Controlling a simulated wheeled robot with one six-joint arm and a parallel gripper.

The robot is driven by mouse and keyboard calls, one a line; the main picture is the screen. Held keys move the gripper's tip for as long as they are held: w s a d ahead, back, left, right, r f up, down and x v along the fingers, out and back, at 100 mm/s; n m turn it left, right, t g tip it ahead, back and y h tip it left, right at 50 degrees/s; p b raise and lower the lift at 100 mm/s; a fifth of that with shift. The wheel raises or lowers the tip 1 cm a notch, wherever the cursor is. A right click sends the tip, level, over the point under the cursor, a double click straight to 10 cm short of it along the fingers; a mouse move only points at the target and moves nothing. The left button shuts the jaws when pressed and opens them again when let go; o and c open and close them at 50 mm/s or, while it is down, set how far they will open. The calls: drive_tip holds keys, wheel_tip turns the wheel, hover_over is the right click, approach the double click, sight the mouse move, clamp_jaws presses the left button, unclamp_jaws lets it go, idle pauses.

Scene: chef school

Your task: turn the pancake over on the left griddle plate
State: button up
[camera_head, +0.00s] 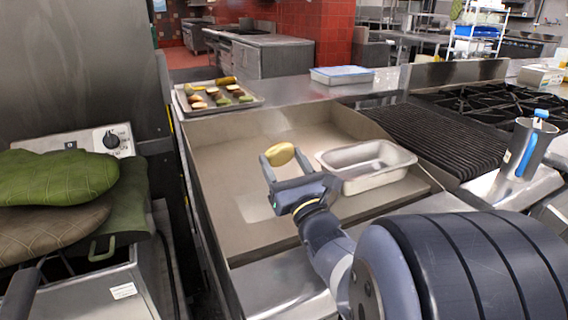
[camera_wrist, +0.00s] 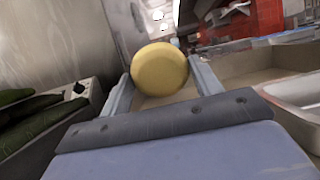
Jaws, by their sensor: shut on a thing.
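The pancake (camera_head: 279,153) is a small yellow disc, held between the two fingertips of my gripper (camera_head: 281,159). In the wrist view the pancake (camera_wrist: 160,69) fills the gap between the fingers, its round face towards the camera. My gripper is shut on it and appears to hold it above the griddle plate (camera_head: 235,190). The griddle is a broad, flat beige plate with raised walls. My arm hides part of its front right. The exact height of the pancake over the plate cannot be told.
A metal pan (camera_head: 368,164) stands on the griddle to the right of my gripper. A tray of vegetables (camera_head: 218,97) sits behind the griddle. A ribbed grill (camera_head: 437,140) and a utensil container (camera_head: 521,150) are to the right; green oven mitts (camera_head: 60,178) lie left. The griddle's left part is clear.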

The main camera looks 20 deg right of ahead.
drive_tip(key=o, duration=1.1)
drive_tip(key=shift+o, duration=0.2)
drive_tip(key=shift+s, duration=0.1)
drive_tip(key=s+p, duration=0.1)
drive_tip(key=s, duration=0.8)
drive_tip(key=shift+r, duration=0.25)
drive_tip(key=shift+w, duration=0.1)
idle(0.4)
drive_tip(key=shift+w+f+b, duration=0.2)
drive_tip(key=shift+w+b, duration=0.25)
drive_tip(key=shift+w, duration=3.4)
drive_tip(key=shift+s, duration=0.1)
